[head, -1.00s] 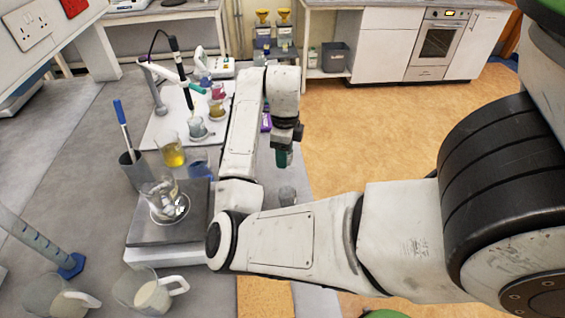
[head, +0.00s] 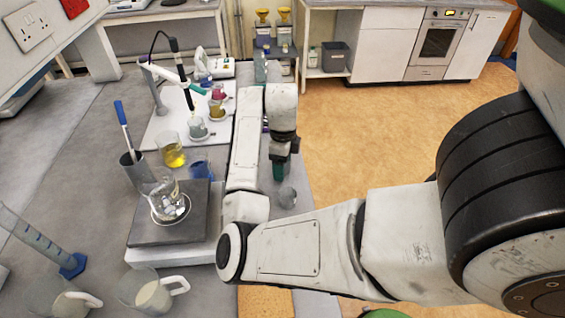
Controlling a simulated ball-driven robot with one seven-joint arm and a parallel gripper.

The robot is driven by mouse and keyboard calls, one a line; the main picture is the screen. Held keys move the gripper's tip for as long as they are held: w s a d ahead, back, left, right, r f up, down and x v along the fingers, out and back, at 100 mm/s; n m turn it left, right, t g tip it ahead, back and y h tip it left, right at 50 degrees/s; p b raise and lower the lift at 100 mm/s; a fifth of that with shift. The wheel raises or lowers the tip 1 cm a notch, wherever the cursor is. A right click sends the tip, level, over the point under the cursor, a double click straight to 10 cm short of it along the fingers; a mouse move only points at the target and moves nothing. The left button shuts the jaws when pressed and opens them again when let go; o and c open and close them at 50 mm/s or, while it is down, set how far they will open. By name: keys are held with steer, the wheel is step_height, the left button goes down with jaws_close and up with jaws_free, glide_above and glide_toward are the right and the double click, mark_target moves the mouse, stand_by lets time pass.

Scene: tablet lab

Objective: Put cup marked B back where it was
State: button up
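My gripper (head: 279,172) points down at the bench's right side, to the right of the white board.
A stirrer plate (head: 150,228) bears a glass beaker (head: 171,208). Yellow (head: 172,156) and blue (head: 200,168) beakers, a pen holder (head: 134,172) and a probe stand (head: 158,100) are nearby. Two jugs (head: 152,294) (head: 62,302) stand in front. Open floor lies right.

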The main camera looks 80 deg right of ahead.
step_height(320, 180, up, 12)
steer(key=shift+r+p, duration=0.2)
steer(key=shift+p, duration=0.15)
stand_by(0.4)
stand_by(1.4)
